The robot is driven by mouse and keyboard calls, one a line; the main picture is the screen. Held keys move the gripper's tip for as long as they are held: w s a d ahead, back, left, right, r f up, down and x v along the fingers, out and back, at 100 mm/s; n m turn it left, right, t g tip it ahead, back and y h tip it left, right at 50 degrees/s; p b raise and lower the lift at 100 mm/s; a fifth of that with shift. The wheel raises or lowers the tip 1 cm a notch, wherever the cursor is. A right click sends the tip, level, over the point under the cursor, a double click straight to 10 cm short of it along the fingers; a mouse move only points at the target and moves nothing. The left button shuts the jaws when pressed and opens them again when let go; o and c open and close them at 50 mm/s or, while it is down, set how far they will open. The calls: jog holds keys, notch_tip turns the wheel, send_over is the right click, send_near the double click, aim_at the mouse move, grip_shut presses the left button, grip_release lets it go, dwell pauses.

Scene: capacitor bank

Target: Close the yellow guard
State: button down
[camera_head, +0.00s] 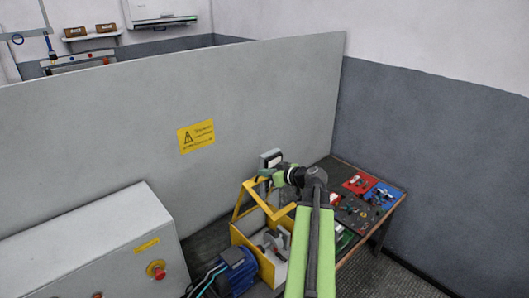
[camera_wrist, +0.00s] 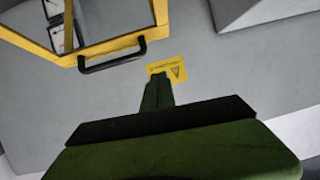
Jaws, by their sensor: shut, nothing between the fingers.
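The yellow guard (camera_head: 262,202) is a framed cover, and it appears raised over the yellow machine housing (camera_head: 243,243) in the head view. In the wrist view the guard (camera_wrist: 160,14) fills the upper left, with clear panels and a black bar handle (camera_wrist: 113,62) on its edge. My gripper (camera_head: 263,181) is near the top of the guard in the head view, partly hidden by my wrist. In the wrist view my gripper (camera_wrist: 158,80) is shut and empty. Its tip is right of and below the handle, and no grip on the handle shows.
A blue motor (camera_head: 238,269) stands left of the housing. A grey cabinet (camera_head: 90,245) with a red button is at the lower left. A grey partition (camera_head: 110,130) with a yellow warning sign (camera_head: 196,136) stands behind. A bench (camera_head: 392,207) with tools is at the right.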

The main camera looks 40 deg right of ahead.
jog(key=s+d+r+h, duration=0.1)
jog(key=s+d+r, duration=0.1)
jog(key=d+r, duration=0.15)
jog(key=b, duration=0.3)
send_over(263, 183)
jog(key=w, duration=0.2)
jog(key=shift+t, duration=0.3)
jog(key=f, duration=0.4)
jog(key=shift+w+d+f, duration=0.1)
jog(key=shift+w+d, duration=0.1)
jog(key=shift+d, duration=0.2)
jog(key=s+f+b, duration=0.2)
jog(key=b, duration=0.1)
jog(key=shift+a+f, duration=0.2)
jog(key=shift+f, duration=0.2)
jog(key=shift+s, duration=0.35)
jog(key=shift+w, duration=0.15)
jog(key=shift+a, duration=0.1)
jog(key=shift+f, duration=0.15)
